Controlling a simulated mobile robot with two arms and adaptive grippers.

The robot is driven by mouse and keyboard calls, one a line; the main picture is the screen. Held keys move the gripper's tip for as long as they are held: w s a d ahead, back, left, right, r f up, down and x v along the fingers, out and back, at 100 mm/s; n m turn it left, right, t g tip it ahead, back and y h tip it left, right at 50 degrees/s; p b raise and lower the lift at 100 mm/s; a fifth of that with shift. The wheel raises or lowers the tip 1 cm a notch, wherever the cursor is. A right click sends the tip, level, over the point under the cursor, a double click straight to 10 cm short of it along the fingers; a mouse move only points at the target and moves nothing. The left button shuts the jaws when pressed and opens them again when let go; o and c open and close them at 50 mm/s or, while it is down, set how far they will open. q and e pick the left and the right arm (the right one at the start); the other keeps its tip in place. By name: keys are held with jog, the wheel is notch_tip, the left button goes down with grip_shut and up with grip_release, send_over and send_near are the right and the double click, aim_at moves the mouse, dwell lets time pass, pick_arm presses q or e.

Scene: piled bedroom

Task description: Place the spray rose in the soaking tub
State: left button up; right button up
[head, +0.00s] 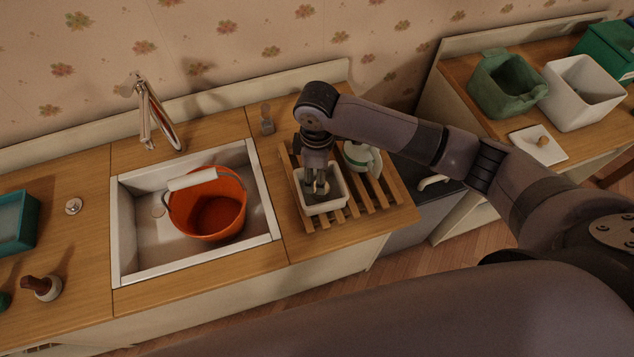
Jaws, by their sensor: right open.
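A small white rectangular tub (338,201), which I take to be the soaking tub, stands on a slatted wooden rack (379,191) right of the sink. My right gripper (318,188) points down into this tub, its jaws open. A small pale round piece (321,187) shows between the fingertips, inside the tub's outline; it may be the spray rose. The fingers partly cover it, so I cannot tell whether it touches them or rests on the tub's floor. My left gripper is not in view.
An orange bucket (222,205) stands in the white sink (139,250) beneath a tap (152,114).

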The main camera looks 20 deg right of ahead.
notch_tip(320, 180, up, 6)
jog(key=shift+a, duration=0.1)
dwell(0.6)
